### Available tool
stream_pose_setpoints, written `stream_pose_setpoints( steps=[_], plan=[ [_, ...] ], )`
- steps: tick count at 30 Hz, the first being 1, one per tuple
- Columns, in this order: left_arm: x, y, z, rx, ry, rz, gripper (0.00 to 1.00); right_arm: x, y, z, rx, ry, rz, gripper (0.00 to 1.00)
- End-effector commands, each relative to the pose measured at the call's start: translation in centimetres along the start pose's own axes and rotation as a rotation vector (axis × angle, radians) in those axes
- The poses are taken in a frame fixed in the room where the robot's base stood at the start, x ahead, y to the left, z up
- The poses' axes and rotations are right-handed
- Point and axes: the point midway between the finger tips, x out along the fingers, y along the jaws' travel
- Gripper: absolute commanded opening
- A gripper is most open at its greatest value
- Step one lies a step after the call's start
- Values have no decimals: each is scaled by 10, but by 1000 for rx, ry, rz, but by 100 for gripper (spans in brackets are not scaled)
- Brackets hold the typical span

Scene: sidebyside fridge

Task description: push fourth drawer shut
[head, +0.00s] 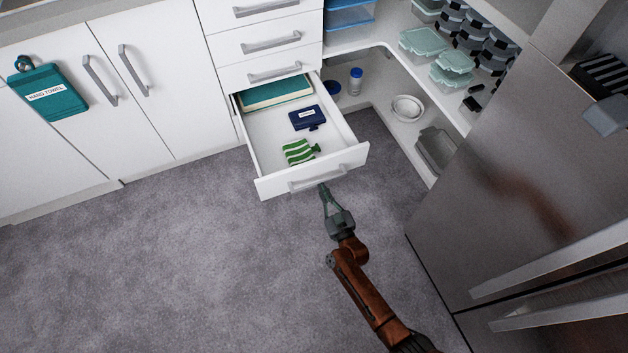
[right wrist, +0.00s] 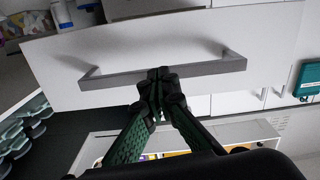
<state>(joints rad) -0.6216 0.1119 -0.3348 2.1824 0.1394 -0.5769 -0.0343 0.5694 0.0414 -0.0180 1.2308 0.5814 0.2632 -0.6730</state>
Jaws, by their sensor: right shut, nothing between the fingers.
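The fourth drawer (head: 345,160) is the lowest of the white stack and stands pulled out. It holds a teal book (head: 275,94), a dark blue item (head: 307,117) and a green striped item (head: 299,152). My right gripper (head: 323,187) is shut and empty, just in front of the drawer's grey bar handle (head: 300,184). In the right wrist view, my closed fingertips (right wrist: 160,75) overlap the middle of the handle (right wrist: 110,79), with the white drawer front (right wrist: 130,45) behind. I cannot tell whether they touch. My left gripper is not in view.
White drawers (head: 268,42) above are closed. Open shelves (head: 400,140) with containers and bowls are at right. A steel fridge (head: 500,170) with long handles stands close to the right of my arm. The grey carpet (head: 160,260) at left is clear.

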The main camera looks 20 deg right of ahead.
Motion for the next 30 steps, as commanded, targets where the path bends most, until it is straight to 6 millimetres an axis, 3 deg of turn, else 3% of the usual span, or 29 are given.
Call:
stream_pose_setpoints(
  steps=[24,30],
  plan=[
    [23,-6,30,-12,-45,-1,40,78,-1,3,0,-3,-2,0],
    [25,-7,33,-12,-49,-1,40,87,-1,2,1,-3,-1,0]
  ],
)
